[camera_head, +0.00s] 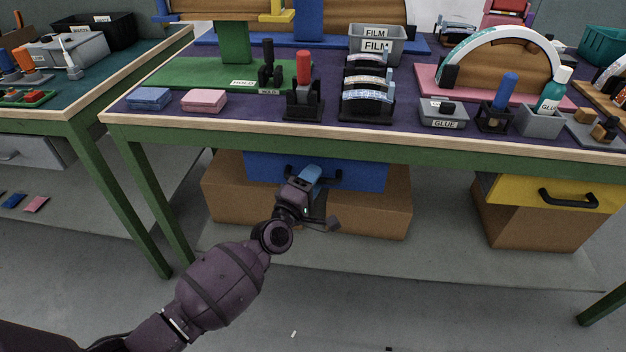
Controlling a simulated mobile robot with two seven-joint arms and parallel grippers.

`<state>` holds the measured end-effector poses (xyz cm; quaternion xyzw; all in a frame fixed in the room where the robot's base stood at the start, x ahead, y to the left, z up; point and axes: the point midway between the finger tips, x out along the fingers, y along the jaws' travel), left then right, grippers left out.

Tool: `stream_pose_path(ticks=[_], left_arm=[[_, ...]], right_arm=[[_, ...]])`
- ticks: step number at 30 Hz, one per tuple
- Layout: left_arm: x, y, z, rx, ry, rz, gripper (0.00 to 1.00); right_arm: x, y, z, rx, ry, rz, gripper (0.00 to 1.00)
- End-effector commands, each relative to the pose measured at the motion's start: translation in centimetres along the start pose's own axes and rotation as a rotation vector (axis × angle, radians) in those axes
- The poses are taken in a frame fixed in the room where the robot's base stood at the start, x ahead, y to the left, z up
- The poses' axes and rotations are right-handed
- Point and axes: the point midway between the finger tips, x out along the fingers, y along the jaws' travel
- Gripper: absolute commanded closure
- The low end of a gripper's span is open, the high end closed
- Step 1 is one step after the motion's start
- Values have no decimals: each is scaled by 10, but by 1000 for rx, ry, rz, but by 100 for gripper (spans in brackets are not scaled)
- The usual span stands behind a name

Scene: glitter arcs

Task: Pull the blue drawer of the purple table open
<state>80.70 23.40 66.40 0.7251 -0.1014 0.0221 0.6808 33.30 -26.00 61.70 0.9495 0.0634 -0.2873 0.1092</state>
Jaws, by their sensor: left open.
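The purple table (300,114) has a wood edge and green legs. The blue drawer (266,170) hangs under its top, with a dark handle (334,182) on its front. I see no clear gap that shows the drawer pulled out. My left gripper (306,177) is open and right in front of the handle, covering part of it. Whether the fingers are around the handle or touch it, I cannot tell. My right gripper is not in view.
Brown boxes (385,212) stand on the floor behind and below the blue drawer. A yellow drawer (520,193) with a black handle is at the right under the same table. A second table's green leg (120,195) is at the left. The floor in front is mostly clear.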

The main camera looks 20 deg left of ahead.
Motion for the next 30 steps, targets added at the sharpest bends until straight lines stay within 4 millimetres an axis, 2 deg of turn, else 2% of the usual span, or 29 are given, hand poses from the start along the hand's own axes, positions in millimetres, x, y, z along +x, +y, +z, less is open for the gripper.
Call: stream_pose_path(ticks=[9,15,18,30], left_arm=[[2,0,0,0,0,-1,58],[2,0,0,0,0,-1,89],[2,0,0,0,0,-1,100],[-1,1,1,0,0,0,100]], right_arm=[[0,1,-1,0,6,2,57],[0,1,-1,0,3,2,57],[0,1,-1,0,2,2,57],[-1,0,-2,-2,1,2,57]])
